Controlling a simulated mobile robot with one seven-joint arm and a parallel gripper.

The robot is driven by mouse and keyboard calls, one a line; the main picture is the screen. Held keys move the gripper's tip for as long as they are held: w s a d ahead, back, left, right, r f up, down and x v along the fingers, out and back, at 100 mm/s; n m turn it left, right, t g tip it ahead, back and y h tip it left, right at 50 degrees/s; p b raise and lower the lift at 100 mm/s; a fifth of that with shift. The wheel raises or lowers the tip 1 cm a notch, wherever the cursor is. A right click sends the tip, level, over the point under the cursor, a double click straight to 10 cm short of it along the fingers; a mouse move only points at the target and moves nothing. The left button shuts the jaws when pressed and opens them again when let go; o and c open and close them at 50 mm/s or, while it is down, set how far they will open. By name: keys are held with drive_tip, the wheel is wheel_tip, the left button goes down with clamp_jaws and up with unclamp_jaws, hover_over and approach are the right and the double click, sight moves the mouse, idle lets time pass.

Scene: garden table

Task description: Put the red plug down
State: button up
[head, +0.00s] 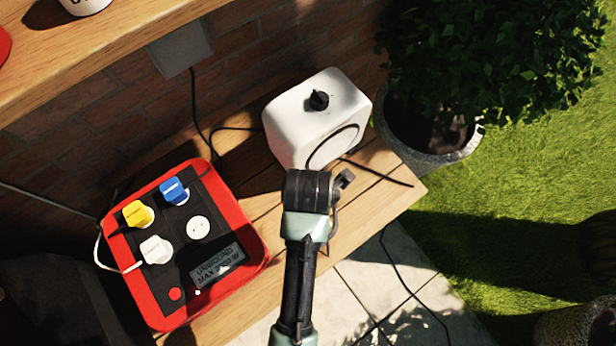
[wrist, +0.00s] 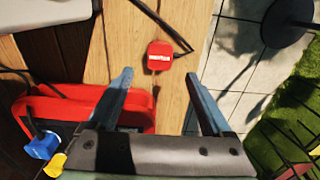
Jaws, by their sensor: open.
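My gripper (wrist: 158,76) is open and empty. The plug shows just beyond the gap between the two fingertips, touching neither finger. In the head view my arm hides the plug and the fingers.
A red power box (head: 258,238) holds yellow (head: 137,214), blue (head: 174,191) and white (head: 156,250) plugs, with one empty socket (head: 198,228). A white box with a black knob (head: 290,128) stands behind my gripper. A potted bush (head: 470,60) is right.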

drive_tip(key=shift+r, duration=1.6)
